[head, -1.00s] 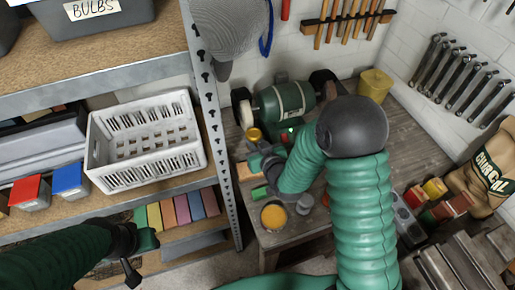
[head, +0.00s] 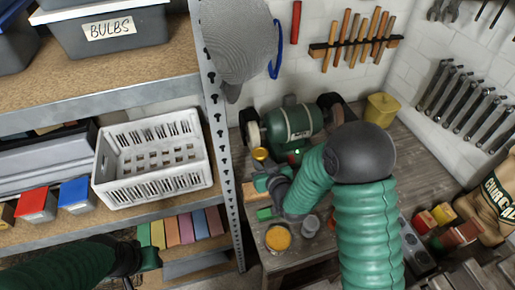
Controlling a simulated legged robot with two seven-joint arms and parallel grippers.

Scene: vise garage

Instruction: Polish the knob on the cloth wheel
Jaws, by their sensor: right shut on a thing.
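The green bench grinder (head: 288,123) stands at the back of the wooden workbench. Its pale cloth wheel (head: 252,131) is on the left end and a dark wheel (head: 330,108) on the right. A brass-coloured round knob (head: 260,154) shows just in front of and below the cloth wheel; I cannot tell if they touch. My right gripper (head: 263,168) is shut on the knob, with my arm bent over the bench hiding part of it. My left gripper (head: 150,258) is low at the left, in front of the shelf; its jaws are not clear.
A tin of orange-yellow paste (head: 278,238), a small grey cup (head: 310,224) and a green block (head: 264,213) are on the bench's front left. A yellow canister (head: 380,109) stands back right. A metal shelf post (head: 222,140) and white basket (head: 153,155) are left.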

